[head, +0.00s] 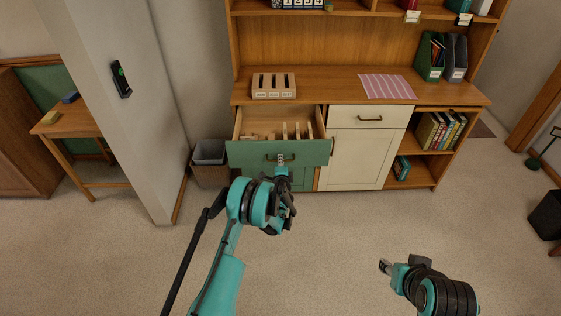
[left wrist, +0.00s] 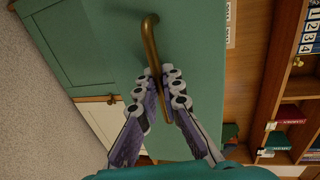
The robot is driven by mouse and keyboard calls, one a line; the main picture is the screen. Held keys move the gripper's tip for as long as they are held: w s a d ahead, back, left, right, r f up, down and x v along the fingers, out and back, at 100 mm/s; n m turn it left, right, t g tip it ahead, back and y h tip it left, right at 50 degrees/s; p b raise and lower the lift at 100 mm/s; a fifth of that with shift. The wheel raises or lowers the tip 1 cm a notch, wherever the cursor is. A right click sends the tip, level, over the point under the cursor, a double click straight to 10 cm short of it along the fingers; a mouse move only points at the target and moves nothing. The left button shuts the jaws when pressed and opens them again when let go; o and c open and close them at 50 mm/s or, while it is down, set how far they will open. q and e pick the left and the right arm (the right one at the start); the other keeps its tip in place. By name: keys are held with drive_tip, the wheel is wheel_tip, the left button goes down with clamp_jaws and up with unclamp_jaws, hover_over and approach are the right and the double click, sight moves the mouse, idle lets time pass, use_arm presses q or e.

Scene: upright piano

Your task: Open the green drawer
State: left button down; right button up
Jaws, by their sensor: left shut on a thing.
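The green drawer (head: 246,153) is pulled out of the wooden cabinet, and its inside with wooden dividers and small pieces shows from above. Its front also fills much of the left wrist view (left wrist: 195,50). My left gripper (head: 282,160) is at the drawer front, shut on the brass handle (left wrist: 151,43). In the left wrist view the fingers (left wrist: 162,82) close around the handle's lower part. My right gripper (head: 385,267) is away from the cabinet over the floor at the lower right, holding nothing that I can see; its finger gap is too small to judge.
A cream drawer (head: 352,117) and cream door (head: 353,158) are shut to the right. A wooden slotted block (head: 273,93) and a striped pink cloth (head: 387,87) lie on the cabinet top. A waste basket (head: 209,163) stands left of the drawer. The carpet in front is clear.

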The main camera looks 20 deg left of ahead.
use_arm(q)
drive_tip(key=shift+s, duration=0.15)
drive_tip(key=c, duration=1.9)
unclamp_jaws()
drive_tip(key=v, duration=0.7)
drive_tip(key=shift+s+d, duration=0.15)
drive_tip(key=shift+s, duration=0.1)
